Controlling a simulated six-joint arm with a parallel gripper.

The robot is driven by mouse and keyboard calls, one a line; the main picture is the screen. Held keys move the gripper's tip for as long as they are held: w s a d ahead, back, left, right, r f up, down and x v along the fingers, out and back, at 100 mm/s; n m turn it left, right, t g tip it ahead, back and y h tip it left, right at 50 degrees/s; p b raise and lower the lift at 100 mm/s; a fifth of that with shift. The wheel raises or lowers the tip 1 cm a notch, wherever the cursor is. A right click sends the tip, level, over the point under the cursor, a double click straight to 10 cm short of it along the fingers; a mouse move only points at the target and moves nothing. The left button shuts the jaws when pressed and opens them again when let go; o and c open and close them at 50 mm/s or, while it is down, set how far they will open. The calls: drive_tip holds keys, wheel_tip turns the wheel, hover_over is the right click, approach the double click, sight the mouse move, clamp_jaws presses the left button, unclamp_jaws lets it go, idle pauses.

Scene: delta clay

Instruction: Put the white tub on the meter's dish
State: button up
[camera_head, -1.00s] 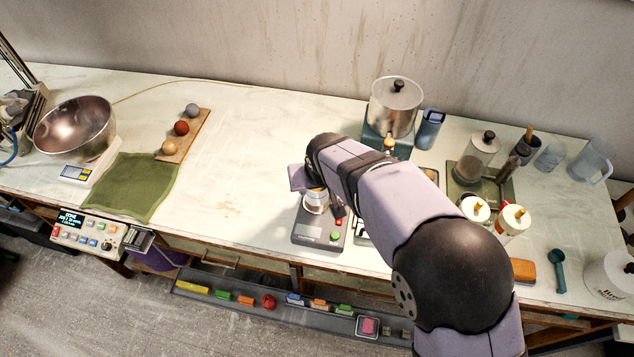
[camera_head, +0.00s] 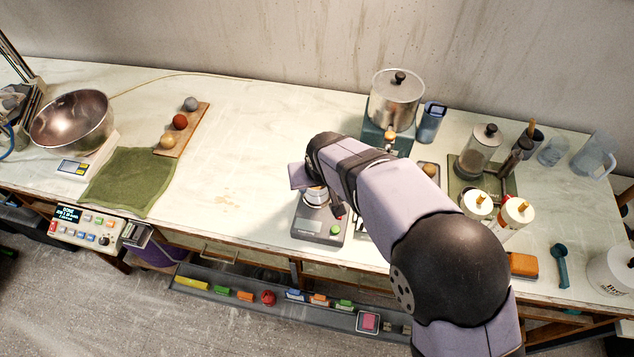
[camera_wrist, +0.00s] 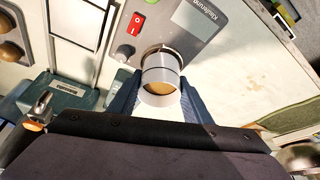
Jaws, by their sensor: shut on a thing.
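The white tub (camera_wrist: 160,76) is a small round cup with brownish contents, seen between my two dark fingers in the wrist view. My gripper (camera_wrist: 159,88) is shut on it. In the head view the tub (camera_head: 316,196) shows below my gripper (camera_head: 319,189), over the grey meter (camera_head: 318,226). The meter has a display, a green button and, in the wrist view, a red switch. A metal rim of the meter's dish (camera_wrist: 150,51) shows just behind the tub. The tub hides most of the dish; I cannot tell whether they touch.
A lidded metal pot (camera_head: 396,100) stands on a teal base behind my arm. Two white jars with yellow knobs (camera_head: 476,204) stand to the right. A green cloth (camera_head: 128,181) and a steel bowl (camera_head: 73,118) lie left. The bench between the cloth and meter is clear.

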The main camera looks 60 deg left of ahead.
drive_tip(key=shift+f, duration=0.25)
drive_tip(key=o, duration=1.3)
drive_tip(key=shift+b+v, duration=1.55)
drive_tip(key=shift+v, duration=2.15)
